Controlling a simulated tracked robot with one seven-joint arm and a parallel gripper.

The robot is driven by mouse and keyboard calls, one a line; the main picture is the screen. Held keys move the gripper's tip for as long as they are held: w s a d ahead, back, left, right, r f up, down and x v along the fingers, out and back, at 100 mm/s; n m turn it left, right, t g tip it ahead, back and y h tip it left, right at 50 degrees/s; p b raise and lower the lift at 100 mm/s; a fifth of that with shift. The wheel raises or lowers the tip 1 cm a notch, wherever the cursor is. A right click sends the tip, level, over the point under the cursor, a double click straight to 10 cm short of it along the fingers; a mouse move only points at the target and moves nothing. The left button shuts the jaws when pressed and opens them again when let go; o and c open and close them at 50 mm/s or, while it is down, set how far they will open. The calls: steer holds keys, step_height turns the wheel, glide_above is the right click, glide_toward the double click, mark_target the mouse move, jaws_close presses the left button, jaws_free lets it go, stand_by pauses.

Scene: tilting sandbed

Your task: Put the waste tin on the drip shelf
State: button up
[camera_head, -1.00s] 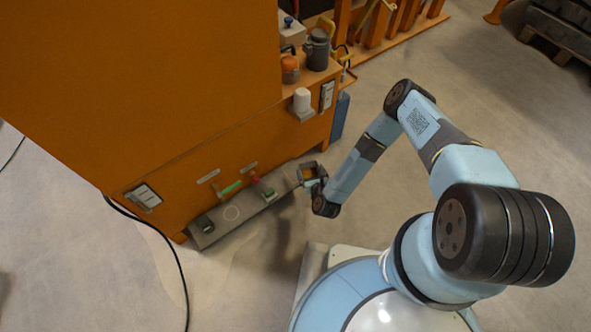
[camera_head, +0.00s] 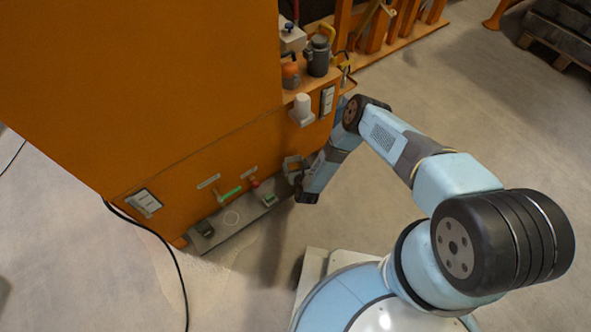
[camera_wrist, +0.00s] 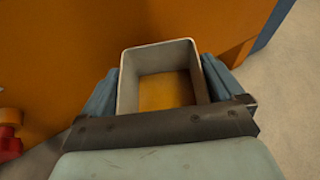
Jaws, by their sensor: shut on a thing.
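The waste tin, a square grey open-topped tin (camera_wrist: 129,82) with a yellowish-brown inside, sits between my gripper's fingers (camera_wrist: 165,85) in the wrist view. My gripper (camera_head: 297,172) is shut on it. In the head view the tin (camera_head: 292,162) shows small beside the orange machine, near the right end of the drip shelf; I cannot tell whether it touches anything there. The drip shelf (camera_head: 236,228) is a narrow grey ledge low on the machine front, with a pale ring marked on its bare part.
A dark block (camera_head: 204,229) stands at the shelf's left end and a green-topped block (camera_head: 269,200) right of the ring. A green handle (camera_head: 229,194) and red knob (camera_head: 255,183) are just above. A white cup (camera_head: 302,106) sits higher up. A black cable (camera_head: 170,246) crosses the floor.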

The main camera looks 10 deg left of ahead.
mark_target(293, 163)
steer(key=shift+w+a+f, duration=0.1)
steer(key=shift+f, duration=0.85)
steer(key=shift+w+a+f, duration=0.1)
steer(key=shift+f, duration=0.8)
steer(key=o, duration=0.8)
steer(key=shift+o, duration=0.2)
steer(key=shift+s+d, duration=0.1)
steer(key=v, duration=1.2)
